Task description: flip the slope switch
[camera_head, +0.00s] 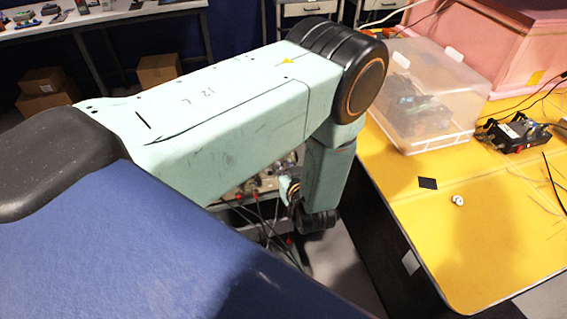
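My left arm comes in from the left, bends at a black elbow joint and hangs down in the gap beside the yellow table (490,240). My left gripper (304,215) is at the low end of this arm, small and dark, below the table top and left of its edge. Its fingers are too unclear to tell open from shut. My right gripper is not in view. I cannot pick out a slope switch for certain. A small black device (515,133) with red parts and cables lies on the table at the right, well apart from my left gripper.
A clear plastic bin (425,95) and a pink foam enclosure (500,45) stand at the table's back. A black square (427,183) and a small whitish part (458,201) lie on its bare front. Cables hang behind my forearm. Cardboard boxes (158,70) sit at the back left.

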